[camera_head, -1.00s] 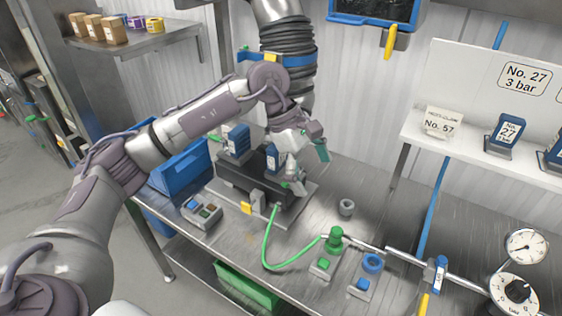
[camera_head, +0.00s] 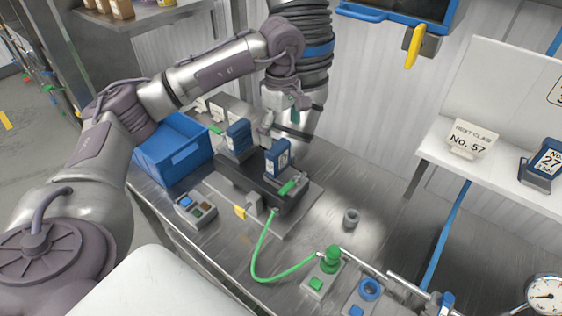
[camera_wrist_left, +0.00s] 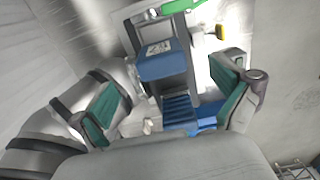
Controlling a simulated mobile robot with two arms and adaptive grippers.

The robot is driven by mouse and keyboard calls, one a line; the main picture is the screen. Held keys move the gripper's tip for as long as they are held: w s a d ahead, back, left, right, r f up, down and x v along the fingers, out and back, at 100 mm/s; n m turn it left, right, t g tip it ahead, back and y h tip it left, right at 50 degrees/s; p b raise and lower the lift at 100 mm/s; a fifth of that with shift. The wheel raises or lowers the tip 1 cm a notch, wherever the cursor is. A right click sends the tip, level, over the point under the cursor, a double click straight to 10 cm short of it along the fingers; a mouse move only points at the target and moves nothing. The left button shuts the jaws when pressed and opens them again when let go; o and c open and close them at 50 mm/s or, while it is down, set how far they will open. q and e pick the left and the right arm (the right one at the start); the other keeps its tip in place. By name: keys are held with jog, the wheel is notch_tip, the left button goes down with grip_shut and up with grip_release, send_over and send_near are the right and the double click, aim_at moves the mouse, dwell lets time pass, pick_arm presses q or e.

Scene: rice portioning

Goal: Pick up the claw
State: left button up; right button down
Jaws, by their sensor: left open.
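Two blue claws with white labels stand upright in a dark block (camera_head: 231,174) on the steel table: a front claw (camera_head: 278,158) and a rear claw (camera_head: 238,137). My left gripper (camera_head: 287,130) is behind and above the front claw, partly hidden by its own wrist. In the left wrist view, its two green-padded fingers (camera_wrist_left: 170,105) are apart and empty. A labelled blue claw (camera_wrist_left: 163,62) shows ahead, between and beyond the fingers; I cannot tell whether they touch it. A further blue claw (camera_head: 540,165) stands on the white shelf. My right gripper is out of view.
A sign (camera_head: 470,140) on the shelf reads "NEXT CLAW No. 57". A blue bin (camera_head: 175,150) and a button box (camera_head: 195,208) are left of the block. A green hose (camera_head: 258,255) runs to a green fitting (camera_head: 330,260). A grey ring (camera_head: 351,217) lies to the right.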

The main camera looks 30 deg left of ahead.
aim_at(280, 147)
pick_arm(q)
notch_tip(280, 147, down, 3)
jog(key=shift+r, duration=0.2)
jog(key=shift+w+f, duration=0.15)
jog(key=shift+f, duration=0.2)
jog(key=f+p, duration=0.2)
jog(key=p, duration=0.1)
jog(key=shift+a+f, duration=0.2)
jog(key=shift+f, duration=0.05)
notch_tip(280, 147, down, 2)
jog(key=shift+f, duration=0.1)
jog(key=shift+f+p, duration=0.25)
jog(key=shift+p, duration=0.05)
jog(key=shift+c, duration=0.8)
jog(key=c, duration=1.3)
jog(key=shift+c, duration=1.2)
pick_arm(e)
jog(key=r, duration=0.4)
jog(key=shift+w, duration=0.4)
pick_arm(q)
jog(key=shift+r, duration=0.15)
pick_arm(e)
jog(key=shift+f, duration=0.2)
